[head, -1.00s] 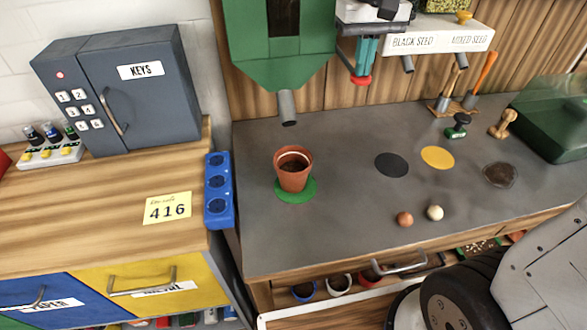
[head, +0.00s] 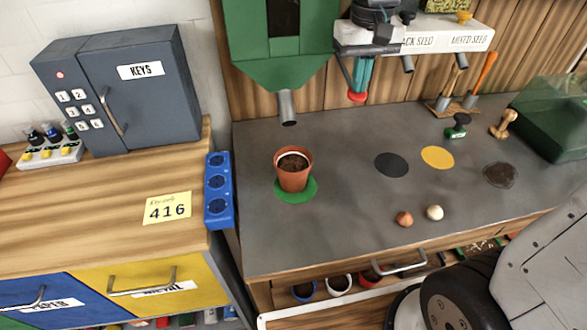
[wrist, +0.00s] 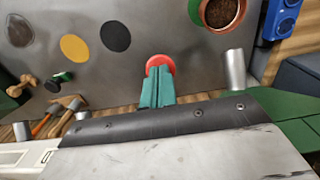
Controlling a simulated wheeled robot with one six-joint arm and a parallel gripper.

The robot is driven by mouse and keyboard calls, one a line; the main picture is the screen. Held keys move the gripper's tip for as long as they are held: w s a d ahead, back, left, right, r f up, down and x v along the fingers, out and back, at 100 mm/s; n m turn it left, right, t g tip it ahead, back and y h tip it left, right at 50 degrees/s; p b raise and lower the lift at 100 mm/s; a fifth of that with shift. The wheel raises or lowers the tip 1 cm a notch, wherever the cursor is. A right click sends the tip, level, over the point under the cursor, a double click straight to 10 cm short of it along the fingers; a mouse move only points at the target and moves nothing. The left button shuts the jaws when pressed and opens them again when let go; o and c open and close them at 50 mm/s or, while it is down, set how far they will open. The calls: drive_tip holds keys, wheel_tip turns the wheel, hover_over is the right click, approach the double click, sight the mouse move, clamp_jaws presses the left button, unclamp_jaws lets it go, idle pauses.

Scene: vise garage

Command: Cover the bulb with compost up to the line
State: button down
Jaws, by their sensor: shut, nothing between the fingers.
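The terracotta pot (head: 293,178) stands upright on a green disc (head: 296,196), below the metal spout (head: 287,106) of the green hopper (head: 280,65). Dark compost (head: 293,161) shows inside it, close to a pale line along the inner wall; I see no bulb. The pot also shows at the top of the wrist view (wrist: 221,14). A lever with a red knob (head: 357,97) comes off the hopper's right side. My gripper (head: 361,84) has its teal fingers shut and empty, with the tips against or just above the knob; it also shows in the wrist view (wrist: 158,72).
A pale seed dispenser (head: 440,39) is on the back wall, partly behind my arm. Two small balls (head: 404,218) lie near the bench front. Stamps (head: 458,126) and tools (head: 470,98) stand at the back right. The bench around the pot is clear.

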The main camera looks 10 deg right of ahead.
drive_tip(key=shift+r, duration=3)
wheel_tip(320, 180, up, 6)
drive_tip(key=s+d+f, duration=0.1)
drive_tip(key=s+f, duration=0.3)
drive_tip(key=s, duration=0.3)
drive_tip(key=s+d+f+t, duration=0.1)
drive_tip(key=s+f, duration=0.3)
drive_tip(key=s, duration=0.3)
drive_tip(key=s+d+f, duration=0.1)
drive_tip(key=s+f, duration=0.3)
drive_tip(key=s, duration=0.4)
